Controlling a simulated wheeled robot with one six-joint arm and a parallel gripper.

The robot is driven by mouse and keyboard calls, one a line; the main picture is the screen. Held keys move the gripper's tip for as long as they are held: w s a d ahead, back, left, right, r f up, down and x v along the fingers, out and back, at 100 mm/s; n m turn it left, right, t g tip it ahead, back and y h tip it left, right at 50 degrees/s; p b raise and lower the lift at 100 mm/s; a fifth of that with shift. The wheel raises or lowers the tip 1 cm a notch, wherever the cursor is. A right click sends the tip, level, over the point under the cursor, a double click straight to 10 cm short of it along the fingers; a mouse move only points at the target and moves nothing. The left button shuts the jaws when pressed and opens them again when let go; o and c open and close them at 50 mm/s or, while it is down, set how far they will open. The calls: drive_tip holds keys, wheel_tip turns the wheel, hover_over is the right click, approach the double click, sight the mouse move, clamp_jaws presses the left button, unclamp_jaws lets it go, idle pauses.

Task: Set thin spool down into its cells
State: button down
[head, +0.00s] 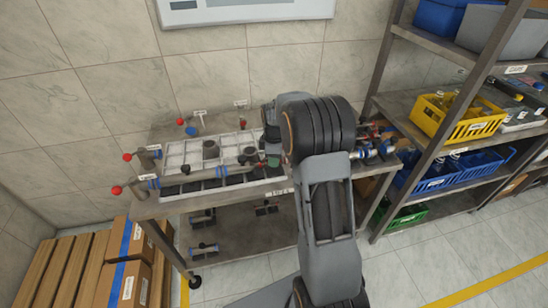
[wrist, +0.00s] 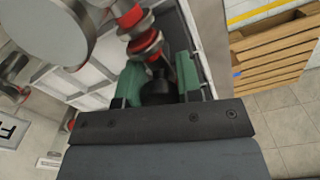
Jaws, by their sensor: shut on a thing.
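My gripper shows in the wrist view (wrist: 160,84), with two green fingers shut on a dark, narrow piece, which I take to be the thin spool (wrist: 158,90). Much of that piece is hidden between the fingers and behind the gripper body. In the head view my gripper (head: 271,150) is over the right part of the table, at the right side of the white tray with cells (head: 182,150). The tray also shows in the wrist view (wrist: 100,72). I cannot tell whether the held piece touches a cell.
A red and grey ringed part (wrist: 146,45) stands close beyond the fingers. A large round grey top (wrist: 55,30) is at the wrist view's upper left. Red-knobbed fittings (head: 127,157) line the table's left end. A shelf rack (head: 445,140) with yellow and blue crates stands right.

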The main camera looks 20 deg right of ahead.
drive_tip(key=shift+f, duration=0.5)
drive_tip(key=c, duration=0.7)
unclamp_jaws()
drive_tip(key=shift+r, duration=0.15)
wheel_tip(320, 180, up, 14)
drive_tip(key=shift+f, duration=0.2)
